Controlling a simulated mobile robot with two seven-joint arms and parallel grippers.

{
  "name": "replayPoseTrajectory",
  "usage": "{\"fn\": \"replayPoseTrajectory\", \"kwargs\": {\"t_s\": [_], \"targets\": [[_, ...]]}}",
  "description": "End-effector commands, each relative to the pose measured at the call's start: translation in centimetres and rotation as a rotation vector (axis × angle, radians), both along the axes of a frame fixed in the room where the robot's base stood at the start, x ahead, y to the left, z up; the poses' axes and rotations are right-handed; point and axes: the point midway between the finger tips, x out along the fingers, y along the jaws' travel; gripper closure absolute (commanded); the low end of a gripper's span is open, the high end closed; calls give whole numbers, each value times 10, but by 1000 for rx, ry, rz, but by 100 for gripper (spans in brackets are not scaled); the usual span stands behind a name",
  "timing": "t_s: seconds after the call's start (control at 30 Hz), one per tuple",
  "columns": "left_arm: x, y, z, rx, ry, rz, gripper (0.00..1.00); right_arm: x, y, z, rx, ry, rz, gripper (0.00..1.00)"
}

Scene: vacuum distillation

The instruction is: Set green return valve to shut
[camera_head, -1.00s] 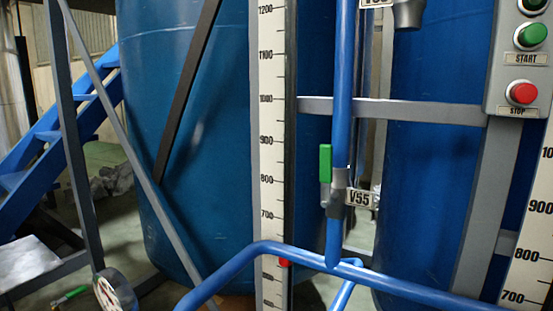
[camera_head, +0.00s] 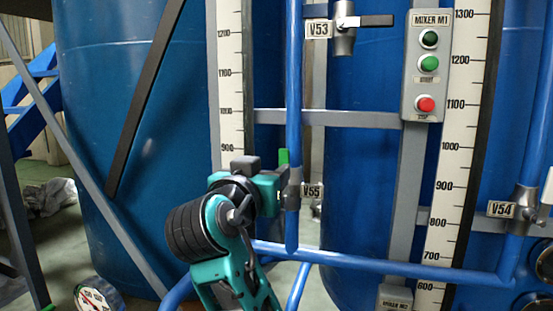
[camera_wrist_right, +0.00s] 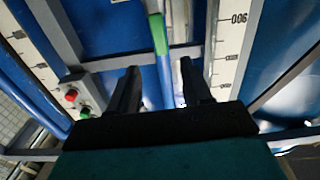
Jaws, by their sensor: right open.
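The green return valve's handle (camera_head: 283,157) stands upright, roughly in line with the blue vertical pipe, just above the V55 label (camera_head: 312,190). The grey valve body (camera_head: 293,192) sits on that pipe. My teal right gripper (camera_head: 264,184) is close to the handle and hides its lower part. In the right wrist view, the two dark fingers (camera_wrist_right: 160,76) are apart. The green handle (camera_wrist_right: 158,35) shows beyond and between them; I see no finger closed on it. My left gripper is not in view.
Valve V53 (camera_head: 344,22) with a dark handle is above, and V54 (camera_head: 525,200) is at the right. The mixer button box (camera_head: 426,85) is at upper right. A blue horizontal pipe (camera_head: 390,267) runs below V55. Large blue tanks (camera_head: 130,130) stand behind.

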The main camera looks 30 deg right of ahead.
Motion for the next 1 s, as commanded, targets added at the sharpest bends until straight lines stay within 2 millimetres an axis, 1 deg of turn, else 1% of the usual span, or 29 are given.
{"fn": "replayPoseTrajectory", "kwargs": {"t_s": [0.03, 0.3, 0.5, 0.7, 0.97, 1.0], "targets": [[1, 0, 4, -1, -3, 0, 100, 6, -9, 2, -3, 2, -4, 51], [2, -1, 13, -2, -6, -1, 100, 43, -52, 2, -4, 3, -3, 51], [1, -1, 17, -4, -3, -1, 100, 63, -75, 1, -3, 3, 0, 51], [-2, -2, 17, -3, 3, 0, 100, 72, -84, 0, -1, 2, 1, 51], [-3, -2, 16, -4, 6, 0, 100, 72, -85, -1, 0, 1, 2, 51], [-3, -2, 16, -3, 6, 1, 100, 72, -85, -1, 0, 2, 2, 54]]}}
